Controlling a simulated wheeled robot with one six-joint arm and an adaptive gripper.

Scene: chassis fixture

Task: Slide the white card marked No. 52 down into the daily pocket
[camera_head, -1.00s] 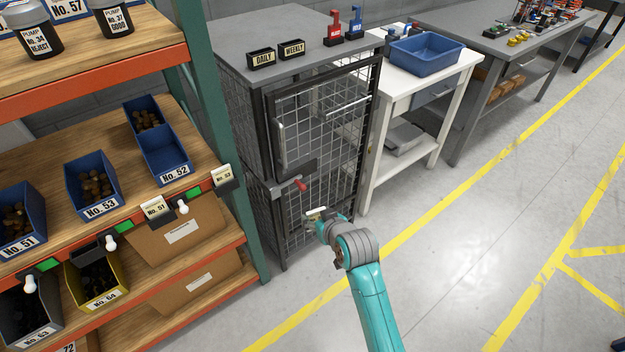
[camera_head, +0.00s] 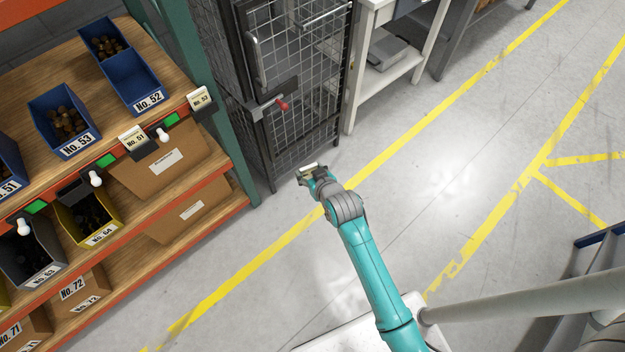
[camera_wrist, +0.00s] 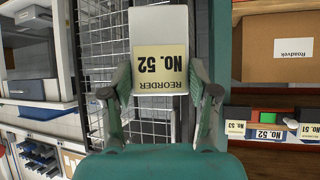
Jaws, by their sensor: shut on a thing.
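My gripper (camera_head: 309,172) is shut on the white card (camera_wrist: 160,22). In the wrist view the card stands up between the two fingers of my gripper (camera_wrist: 160,92). Its cream label (camera_wrist: 160,66) reads "REORDER No. 52" and appears upside down. In the head view only a small pale edge of the card shows at the gripper tip. The gripper is low in front of the wire-mesh cabinet (camera_head: 307,125), apart from it as far as I can tell. The daily pocket is out of view in both current frames.
A rack with an orange-edged shelf (camera_head: 75,211) stands at left, holding bins and cream cards (camera_head: 133,138) along its edge. A red-tipped latch handle (camera_head: 282,105) sticks out of the cabinet door. A white bench (camera_head: 352,75) stands right of the cabinet.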

